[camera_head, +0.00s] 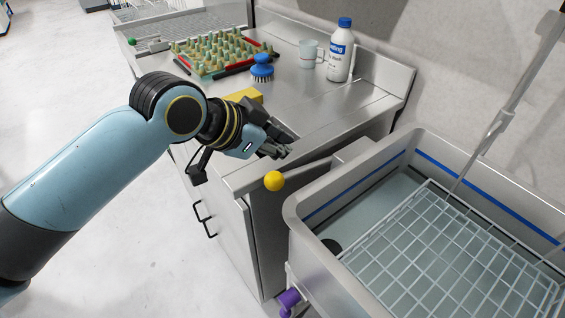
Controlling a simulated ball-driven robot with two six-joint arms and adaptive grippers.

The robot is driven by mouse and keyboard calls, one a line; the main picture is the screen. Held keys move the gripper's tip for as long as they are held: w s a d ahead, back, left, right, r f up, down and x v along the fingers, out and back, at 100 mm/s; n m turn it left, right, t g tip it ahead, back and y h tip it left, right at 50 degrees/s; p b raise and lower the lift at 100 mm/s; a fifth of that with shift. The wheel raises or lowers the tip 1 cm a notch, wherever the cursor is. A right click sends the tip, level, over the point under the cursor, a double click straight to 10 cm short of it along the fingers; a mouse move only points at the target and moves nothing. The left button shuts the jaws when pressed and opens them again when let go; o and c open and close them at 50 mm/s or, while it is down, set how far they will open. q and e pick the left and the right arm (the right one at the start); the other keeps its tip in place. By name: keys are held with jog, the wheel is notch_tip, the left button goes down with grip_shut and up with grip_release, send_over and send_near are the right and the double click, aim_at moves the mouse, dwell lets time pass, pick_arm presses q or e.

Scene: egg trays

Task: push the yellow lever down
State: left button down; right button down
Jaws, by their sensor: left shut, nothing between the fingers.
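The yellow lever shows as a round yellow knob (274,181) on a dark rod that slants up to the right towards a grey box at the sink's edge. My left gripper (285,153) reaches in from the left over the metal counter. Its fingers are shut and empty. In the picture its fingertips lie a little above the yellow knob, with a gap between them; how far apart they are in depth I cannot tell. My right gripper is not in view.
A steel sink (296,209) with a wire rack (440,245) stands at the right, with a purple knob (289,298) below its front corner. On the counter are an egg tray (205,72), a blue brush (262,68), a cup (309,54), a white bottle (340,52) and a yellow block (243,95).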

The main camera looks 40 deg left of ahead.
aim_at(283, 180)
pick_arm(q)
jog(key=shift+w+a+f+p, duration=0.1)
jog(key=shift+w+f, duration=0.2)
jog(key=shift+f, duration=0.8)
jog(key=shift+w+a+f+p, duration=0.1)
jog(key=shift+w+f, duration=0.2)
jog(key=shift+f, duration=0.85)
jog(key=shift+w+f+p, duration=0.1)
jog(key=shift+w+f, duration=0.2)
jog(key=shift+f, duration=0.8)
